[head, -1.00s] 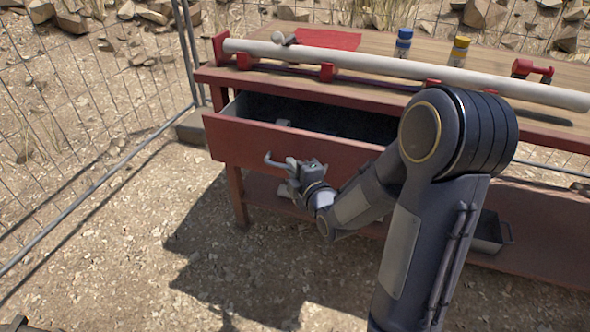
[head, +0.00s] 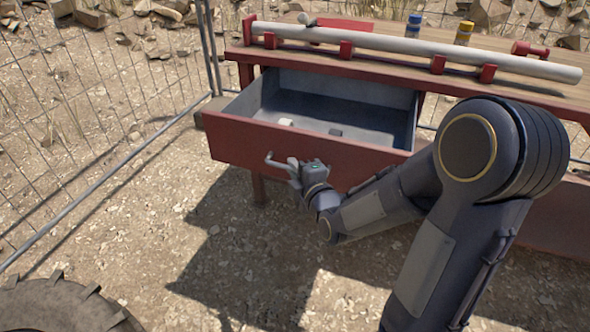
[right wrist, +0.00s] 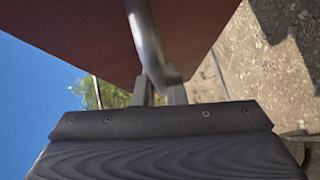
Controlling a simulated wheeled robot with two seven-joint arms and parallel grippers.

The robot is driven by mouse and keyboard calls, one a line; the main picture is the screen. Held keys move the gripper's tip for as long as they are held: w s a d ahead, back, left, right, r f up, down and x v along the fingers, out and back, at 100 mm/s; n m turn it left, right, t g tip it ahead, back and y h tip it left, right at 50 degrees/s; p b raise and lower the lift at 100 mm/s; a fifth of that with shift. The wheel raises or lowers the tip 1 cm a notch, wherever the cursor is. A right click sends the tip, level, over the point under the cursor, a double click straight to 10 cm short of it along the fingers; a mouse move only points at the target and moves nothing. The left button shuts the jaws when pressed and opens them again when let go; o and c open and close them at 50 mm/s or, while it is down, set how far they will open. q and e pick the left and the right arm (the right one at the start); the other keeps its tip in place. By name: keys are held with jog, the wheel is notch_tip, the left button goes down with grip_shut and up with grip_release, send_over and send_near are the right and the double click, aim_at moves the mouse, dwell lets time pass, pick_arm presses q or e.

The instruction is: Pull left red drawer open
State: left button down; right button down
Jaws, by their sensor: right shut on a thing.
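The left red drawer (head: 245,140) stands far out from the workbench, and its grey inside shows. A small white item (head: 286,122) and a small dark item (head: 335,132) lie in it. My right gripper (head: 285,165) is at the drawer front, shut on the metal handle (head: 272,160). In the right wrist view the handle (right wrist: 143,35) runs down between the fingers (right wrist: 160,92), in front of the red drawer front (right wrist: 75,35). My left gripper is not in view.
The workbench top (head: 385,60) carries a long pale pipe (head: 400,45) on red supports, a blue-capped jar (head: 413,27) and a yellow-capped jar (head: 463,33). A wire fence (head: 100,110) stands at the left. A tyre (head: 60,305) shows at lower left. Gravel ground before the drawer is open.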

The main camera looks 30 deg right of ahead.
jog(key=c, duration=1.5)
grip_release()
jog(key=s, duration=0.2)
jog(key=s+p, duration=0.1)
jog(key=s, duration=0.2)
jog(key=s+r, duration=0.1)
jog(key=s, duration=0.1)
jog(key=shift+s+a+p, duration=0.25)
jog(key=shift+s+p, duration=0.05)
jog(key=shift+s, duration=0.05)
